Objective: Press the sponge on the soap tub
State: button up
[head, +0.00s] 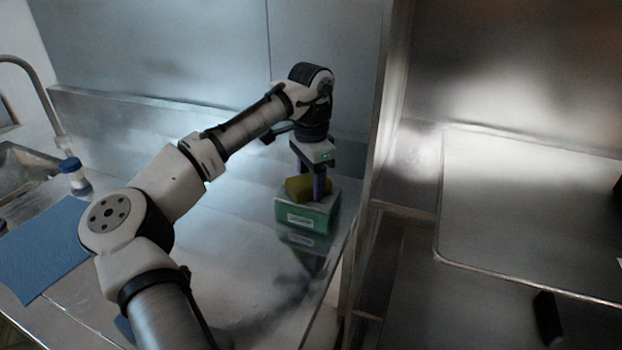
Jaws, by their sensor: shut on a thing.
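A green soap tub (307,217) with a pale label on its front and a light top stands on the metal counter, close to the upright panel at its right. A yellow-green sponge (298,188) is at the top of the tub, tilted a little. My gripper (308,192) points down over the tub with its purple fingers shut on the sponge. The fingers hide part of the sponge. The sponge appears to touch the tub's top, but the exact contact is too small to tell.
A blue mat (42,248) lies on the counter (235,265) at the left. A metal upright panel (375,150) closes off the right, with a tray (530,215) beyond.

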aim_at(311, 179)
jog(key=shift+r+p, duration=3.3)
jog(key=shift+r, duration=0.15)
jog(key=shift+f, duration=0.15)
